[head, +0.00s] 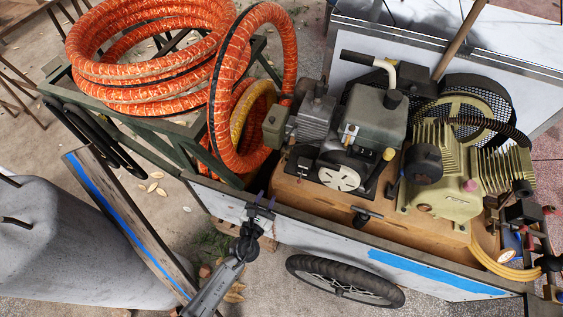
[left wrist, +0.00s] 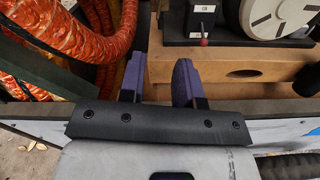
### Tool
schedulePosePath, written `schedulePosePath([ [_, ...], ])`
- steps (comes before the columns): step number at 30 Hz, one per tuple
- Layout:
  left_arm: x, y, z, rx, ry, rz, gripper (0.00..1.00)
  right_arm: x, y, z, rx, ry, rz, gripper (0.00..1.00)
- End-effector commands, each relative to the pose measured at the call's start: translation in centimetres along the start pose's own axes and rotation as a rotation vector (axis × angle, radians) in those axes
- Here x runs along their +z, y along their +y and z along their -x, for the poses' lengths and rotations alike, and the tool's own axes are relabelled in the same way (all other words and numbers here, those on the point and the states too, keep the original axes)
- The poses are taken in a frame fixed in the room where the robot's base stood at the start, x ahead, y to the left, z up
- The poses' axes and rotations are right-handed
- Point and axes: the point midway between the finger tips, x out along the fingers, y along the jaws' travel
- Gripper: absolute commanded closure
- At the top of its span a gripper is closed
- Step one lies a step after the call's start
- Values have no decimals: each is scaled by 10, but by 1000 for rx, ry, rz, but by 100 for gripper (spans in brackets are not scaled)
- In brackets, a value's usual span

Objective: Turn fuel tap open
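The engine (head: 340,168) sits on the wooden deck of the cart, below a grey-green tank (head: 375,112). I cannot clearly make out which small part is the fuel tap. A thin lever with a red tip (left wrist: 204,41) stands beside the engine's white fan cover (left wrist: 278,15) in the left wrist view. My left gripper (head: 261,203) is at the cart's near side wall, left of and below the engine. Its two purple fingers (left wrist: 159,80) are apart with nothing between them. The red-tipped lever is beyond the fingers, to the right. My right gripper is not in view.
Orange hose coils (head: 150,55) stand at the left. A yellow-green compressor (head: 440,185) fills the right of the deck.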

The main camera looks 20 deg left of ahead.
Motion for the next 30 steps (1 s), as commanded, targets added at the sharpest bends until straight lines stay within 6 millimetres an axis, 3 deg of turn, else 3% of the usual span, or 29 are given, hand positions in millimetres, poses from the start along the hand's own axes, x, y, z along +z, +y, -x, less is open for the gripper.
schedulePosePath([
  [5,1,1,-16,3,-3,-24,69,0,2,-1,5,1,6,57],
  [21,0,1,-109,4,-3,-21,69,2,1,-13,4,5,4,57],
  [30,1,1,-134,4,-3,-20,69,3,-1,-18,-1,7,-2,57],
])
